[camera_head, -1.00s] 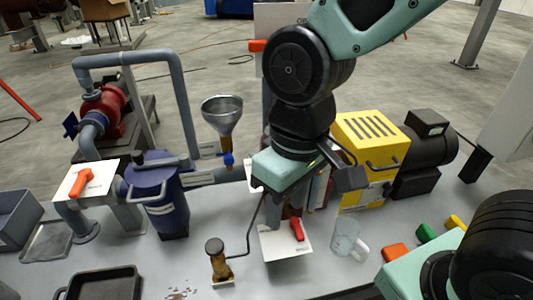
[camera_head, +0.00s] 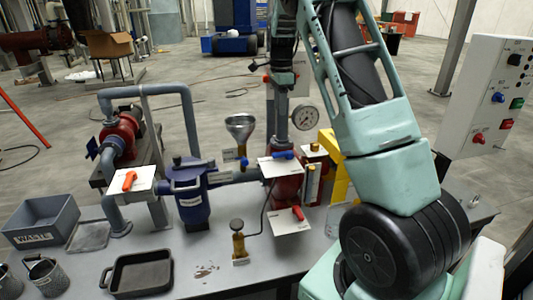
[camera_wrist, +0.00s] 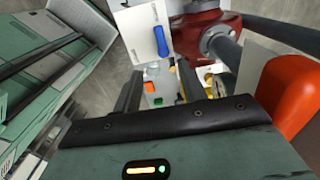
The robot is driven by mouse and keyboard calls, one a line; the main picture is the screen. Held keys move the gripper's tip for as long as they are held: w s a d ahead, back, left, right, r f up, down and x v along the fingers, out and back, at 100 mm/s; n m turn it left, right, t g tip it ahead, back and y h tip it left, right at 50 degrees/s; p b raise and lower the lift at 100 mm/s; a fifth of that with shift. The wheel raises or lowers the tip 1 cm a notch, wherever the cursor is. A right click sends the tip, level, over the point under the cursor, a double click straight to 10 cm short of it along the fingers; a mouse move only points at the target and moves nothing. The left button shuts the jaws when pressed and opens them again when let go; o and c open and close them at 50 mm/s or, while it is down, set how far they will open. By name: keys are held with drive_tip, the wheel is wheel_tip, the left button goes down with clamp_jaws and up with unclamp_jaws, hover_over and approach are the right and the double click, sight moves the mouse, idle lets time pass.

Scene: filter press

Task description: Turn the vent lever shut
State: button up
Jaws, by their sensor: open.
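My gripper (camera_wrist: 160,72) is open and empty in the wrist view, with its two dark fingers apart. A large orange lever handle (camera_wrist: 287,95) is close to the camera, right of the fingers and outside them. It seems to be the orange lever (camera_head: 266,79) high on the column in the head view, mostly hidden by my arm. Lower down is a blue lever (camera_head: 282,155) on a white plate, seen also in the wrist view (camera_wrist: 160,41). A red lever (camera_head: 298,213) and an orange lever (camera_head: 129,181) sit on other white plates. I cannot read which is marked vent.
A pressure gauge (camera_head: 305,117) stands right of the column. A funnel (camera_head: 240,127), a blue vessel (camera_head: 190,195) and a brass valve (camera_head: 238,240) are to the left. A black tray (camera_head: 140,272) and a waste bin (camera_head: 42,222) lie further left. A control box (camera_head: 490,95) is at right.

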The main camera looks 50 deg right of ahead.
sight(278, 153)
wheel_tip(278, 153, down, 17)
drive_tip(key=p, duration=0.4)
drive_tip(key=shift+f, duration=0.1)
clamp_jaws()
